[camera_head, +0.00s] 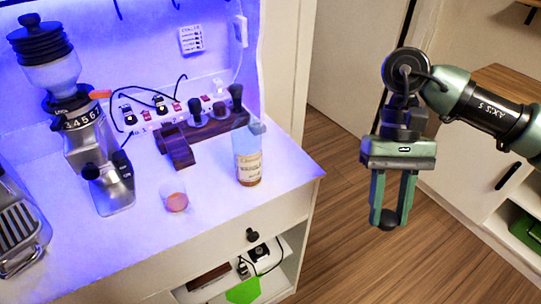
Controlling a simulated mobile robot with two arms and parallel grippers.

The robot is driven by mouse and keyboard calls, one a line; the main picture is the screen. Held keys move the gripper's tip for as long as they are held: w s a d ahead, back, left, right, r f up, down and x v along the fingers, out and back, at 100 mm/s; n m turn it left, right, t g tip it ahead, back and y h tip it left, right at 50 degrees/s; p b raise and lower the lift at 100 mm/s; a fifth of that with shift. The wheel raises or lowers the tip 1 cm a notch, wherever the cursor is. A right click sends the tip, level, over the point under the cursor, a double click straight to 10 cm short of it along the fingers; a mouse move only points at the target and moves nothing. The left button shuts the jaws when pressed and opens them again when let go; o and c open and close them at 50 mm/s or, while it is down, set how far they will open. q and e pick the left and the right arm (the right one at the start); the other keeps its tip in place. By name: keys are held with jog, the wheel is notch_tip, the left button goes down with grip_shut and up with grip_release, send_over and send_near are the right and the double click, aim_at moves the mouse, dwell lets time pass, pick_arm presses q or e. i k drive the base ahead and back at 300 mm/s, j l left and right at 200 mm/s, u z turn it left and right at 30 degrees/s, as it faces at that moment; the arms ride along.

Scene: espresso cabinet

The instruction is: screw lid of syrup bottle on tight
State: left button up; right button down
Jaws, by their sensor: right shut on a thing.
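The syrup bottle (249,162) stands upright near the right front corner of the white counter. It is clear, with a pale label and amber liquid low down, and I see no lid on its top. My right gripper (389,219) points down over the floor, to the right of the counter and apart from the bottle. It is shut on a small dark round thing (388,226) at its fingertips, which looks like the lid. My left gripper is not in view.
Behind are a dark wooden tamping stand (180,145) and a power strip with cables (150,117). A grinder (100,165) stands at left. The counter's front right is clear.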

aim_at(246, 132)
jog(key=i+l, duration=0.1)
jog(key=l, duration=0.45)
jog(key=i+l, duration=0.1)
jog(key=l, duration=0.5)
jog(key=i+l, duration=0.1)
jog(key=l, duration=0.45)
jog(key=u, duration=1.7)
